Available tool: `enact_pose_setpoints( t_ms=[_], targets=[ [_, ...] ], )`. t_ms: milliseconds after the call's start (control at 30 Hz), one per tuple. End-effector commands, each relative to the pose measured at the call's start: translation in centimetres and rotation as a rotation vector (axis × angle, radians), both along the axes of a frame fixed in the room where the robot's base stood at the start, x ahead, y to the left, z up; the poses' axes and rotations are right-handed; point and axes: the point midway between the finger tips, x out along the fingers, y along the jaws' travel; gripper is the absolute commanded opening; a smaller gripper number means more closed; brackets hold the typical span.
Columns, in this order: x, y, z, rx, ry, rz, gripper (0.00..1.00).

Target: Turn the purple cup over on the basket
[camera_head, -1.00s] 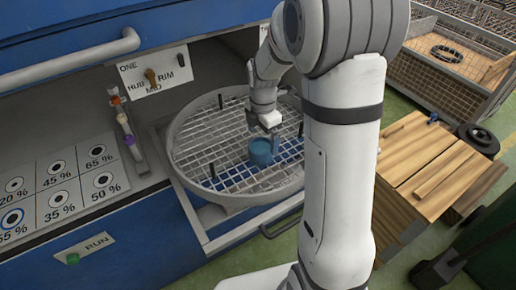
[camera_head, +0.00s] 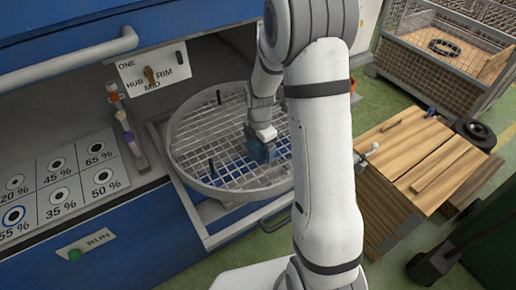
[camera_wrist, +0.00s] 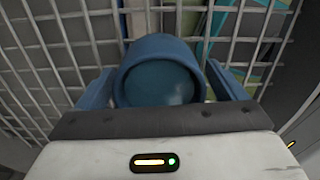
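A blue cup (camera_wrist: 160,80) stands mouth up on the round wire-mesh basket (camera_head: 182,165). I see no purple cup; the cup at my gripper looks blue. My gripper (camera_head: 262,152) is low over the right part of the basket, and its fingers hide most of the cup in the head view. In the wrist view, one blue finger stands on each side of the cup, close to its wall, with small gaps towards the tips. The gripper looks open around the cup.
A wooden crate (camera_head: 425,150) and a mesh cage (camera_head: 450,60) are at right.

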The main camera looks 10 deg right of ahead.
Motion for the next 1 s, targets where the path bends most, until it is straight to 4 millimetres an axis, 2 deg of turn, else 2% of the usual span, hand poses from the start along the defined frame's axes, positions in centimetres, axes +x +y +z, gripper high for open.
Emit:
enact_pose_setpoints(
  t_ms=[67, 533, 833, 1000],
  targets=[
    [0.0, 0.0, 0.0, 0.000, 0.000, 0.000, 0.84],
    [0.0, 0.1, 0.0, 0.000, 0.000, 0.001, 0.46],
    [0.1, 0.1, 0.5, 0.000, -0.002, 0.001, 0.45],
    [0.1, 0.1, 3.3, 0.000, -0.006, 0.002, 0.45]
  ],
)
